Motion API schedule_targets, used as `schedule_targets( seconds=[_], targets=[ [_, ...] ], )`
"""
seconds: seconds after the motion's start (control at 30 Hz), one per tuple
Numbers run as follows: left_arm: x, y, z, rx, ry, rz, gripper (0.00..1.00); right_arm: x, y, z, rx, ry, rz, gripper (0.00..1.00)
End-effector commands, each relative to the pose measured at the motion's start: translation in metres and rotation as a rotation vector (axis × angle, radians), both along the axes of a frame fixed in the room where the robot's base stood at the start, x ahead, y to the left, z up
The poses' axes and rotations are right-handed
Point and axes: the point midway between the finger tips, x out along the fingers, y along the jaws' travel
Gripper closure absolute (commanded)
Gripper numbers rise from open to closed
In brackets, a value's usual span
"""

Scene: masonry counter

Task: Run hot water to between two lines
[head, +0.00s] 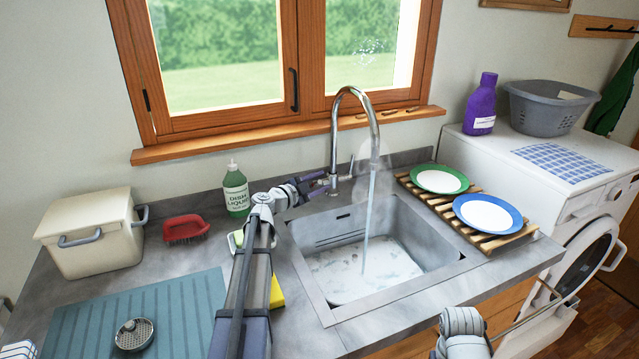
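The chrome tap (357,93) arches over the grey sink (424,283), and a stream of water (367,225) runs from its spout. Pale haze like steam hangs beside the stream. Shallow, foamy-looking water (345,274) covers the sink floor.
Left of the sink are a dish liquid bottle (236,190), red brush (186,228), cream bin (92,236), teal mat (185,312) and strainer (134,334). Right of it, a wooden rack (455,218) holds two plates. The washing machine door (597,254) stands open.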

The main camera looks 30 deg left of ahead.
Motion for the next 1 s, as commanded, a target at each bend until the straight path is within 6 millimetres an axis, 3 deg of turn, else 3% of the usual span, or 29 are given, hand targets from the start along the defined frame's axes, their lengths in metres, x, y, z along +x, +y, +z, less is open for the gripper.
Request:
schedule_targets(
  seconds=[0.27,0.7,1.0],
  targets=[
    [-0.006,0.002,0.001,0.000,0.000,0.001,0.54,0.000,0.000,0.001,0.000,0.000,0.000,0.00],
    [-0.067,0.019,0.007,0.000,0.000,0.001,0.54,0.000,0.000,0.007,0.000,0.000,0.000,0.00],
    [-0.075,0.022,0.007,0.000,0.000,0.000,0.54,0.000,0.000,0.007,0.000,0.000,0.000,0.00]
  ],
)
